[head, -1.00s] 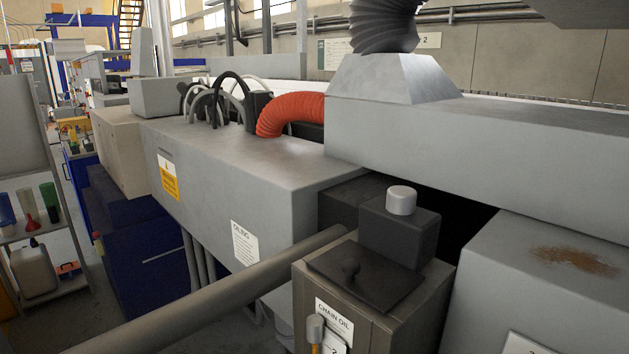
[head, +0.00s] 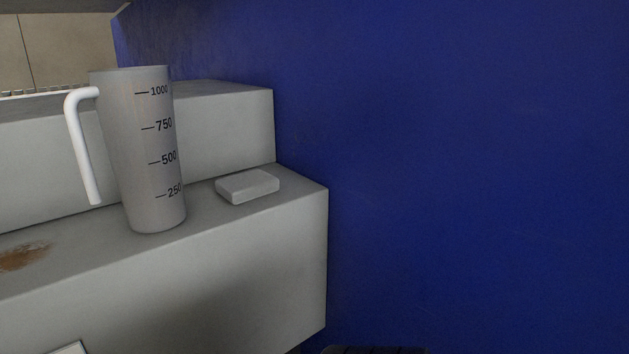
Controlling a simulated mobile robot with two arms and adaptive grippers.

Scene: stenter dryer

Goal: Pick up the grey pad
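The grey pad (head: 248,186) is a small, flat, light grey block. It lies on the top of a grey ledge (head: 292,190), close to the ledge's right end. Its top and near sides show, and nothing covers it. Neither of my grippers shows in the head view.
A grey measuring jug (head: 150,150) with a white handle and black marks stands upright just left of the pad. A higher grey step (head: 230,125) rises behind. A blue wall (head: 460,160) fills the right side. A rusty stain (head: 22,257) marks the ledge at left.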

